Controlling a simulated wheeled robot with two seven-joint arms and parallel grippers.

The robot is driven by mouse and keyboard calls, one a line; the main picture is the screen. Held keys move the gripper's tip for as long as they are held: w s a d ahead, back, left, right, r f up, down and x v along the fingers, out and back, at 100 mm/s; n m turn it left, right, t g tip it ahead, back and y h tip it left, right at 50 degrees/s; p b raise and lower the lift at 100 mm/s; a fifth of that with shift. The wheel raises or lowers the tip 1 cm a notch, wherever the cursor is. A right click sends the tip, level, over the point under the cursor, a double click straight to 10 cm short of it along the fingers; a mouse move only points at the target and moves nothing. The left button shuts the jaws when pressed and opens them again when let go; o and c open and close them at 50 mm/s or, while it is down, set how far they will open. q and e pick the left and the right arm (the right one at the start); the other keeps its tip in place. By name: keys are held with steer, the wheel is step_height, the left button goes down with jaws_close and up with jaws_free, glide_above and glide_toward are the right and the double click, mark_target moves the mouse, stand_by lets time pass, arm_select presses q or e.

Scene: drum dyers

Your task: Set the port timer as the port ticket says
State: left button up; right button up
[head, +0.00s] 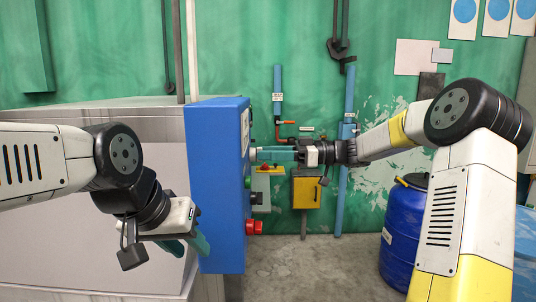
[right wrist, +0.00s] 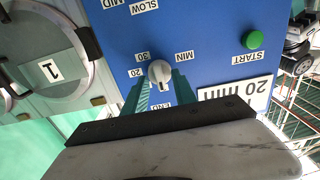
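The timer knob (right wrist: 160,72) is a small grey-white dial on the blue control panel (head: 216,190). The right wrist view is upside down; around the dial are the marks MIN, 30, 20 and END, and its pointer side seems turned toward END. A white ticket reading "20 min" (right wrist: 236,94) is on the panel beside it. My right gripper (head: 257,154) is at the panel, its teal fingers (right wrist: 162,78) apart on either side of the knob; contact is not clear. My left gripper (head: 187,246) hangs low left of the panel, fingers apart and empty.
A green START button (right wrist: 254,40) sits near the ticket. A red knob (head: 253,227) juts from the panel lower down. A round door marked 1 (right wrist: 48,70) is beside the panel. A yellow box (head: 306,192) and blue drum (head: 402,235) stand beyond clear floor.

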jaws_close()
steer(key=shift+m, duration=0.3)
steer(key=m, duration=1.9)
steer(key=shift+w+f, duration=0.2)
steer(key=shift+f, duration=0.05)
stand_by(0.3)
jaws_free()
